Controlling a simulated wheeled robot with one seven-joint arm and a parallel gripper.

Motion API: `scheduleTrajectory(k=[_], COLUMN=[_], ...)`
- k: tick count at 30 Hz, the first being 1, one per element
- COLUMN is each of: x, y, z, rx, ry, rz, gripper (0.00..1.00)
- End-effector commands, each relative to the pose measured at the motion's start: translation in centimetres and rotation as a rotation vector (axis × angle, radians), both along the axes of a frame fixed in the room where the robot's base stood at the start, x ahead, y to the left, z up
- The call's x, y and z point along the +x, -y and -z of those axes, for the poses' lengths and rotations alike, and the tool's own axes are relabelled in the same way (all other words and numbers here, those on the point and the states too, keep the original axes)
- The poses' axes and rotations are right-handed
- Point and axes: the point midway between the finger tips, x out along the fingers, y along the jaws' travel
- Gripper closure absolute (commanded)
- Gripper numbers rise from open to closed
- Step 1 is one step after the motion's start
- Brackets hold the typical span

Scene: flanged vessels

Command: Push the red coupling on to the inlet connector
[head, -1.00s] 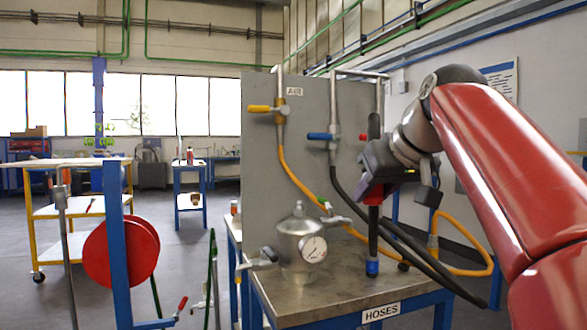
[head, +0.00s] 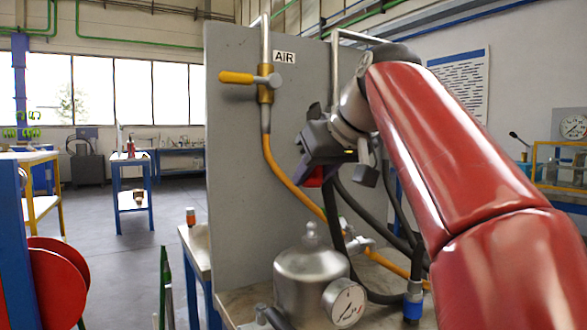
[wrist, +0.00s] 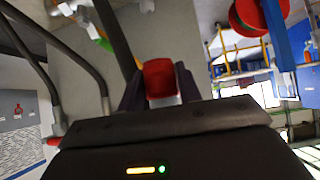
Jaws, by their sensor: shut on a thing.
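My gripper (head: 316,172) is shut on the red coupling (head: 315,178), held in the air in front of the grey panel, above and behind the steel vessel (head: 312,275). The wrist view shows the red coupling (wrist: 160,80) between the two dark fingers. A black hose (head: 332,215) hangs below the gripper. The vessel has a domed lid and a round gauge (head: 344,303). A silver fitting (head: 358,243) shows at its right, and another (head: 268,316) at its lower left; I cannot tell which is the inlet connector. The coupling is apart from both.
The grey panel (head: 235,140) carries an AIR valve with a yellow handle (head: 248,78) and an orange hose (head: 287,183). A blue-ringed fitting (head: 413,306) stands right of the vessel. A red reel (head: 58,280) is at lower left.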

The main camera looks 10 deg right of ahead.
Motion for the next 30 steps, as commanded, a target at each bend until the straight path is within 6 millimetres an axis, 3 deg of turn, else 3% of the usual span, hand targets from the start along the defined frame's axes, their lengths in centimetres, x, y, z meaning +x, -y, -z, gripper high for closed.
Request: scheduleTrajectory(k=[15,30], x=[-0.3,-0.3], y=[0.1,0.1], z=[-0.2,4.6], rx=[0.0,0.0], ry=[0.003,0.003], rz=[-0.001,-0.002], gripper=[1.0,1.0])
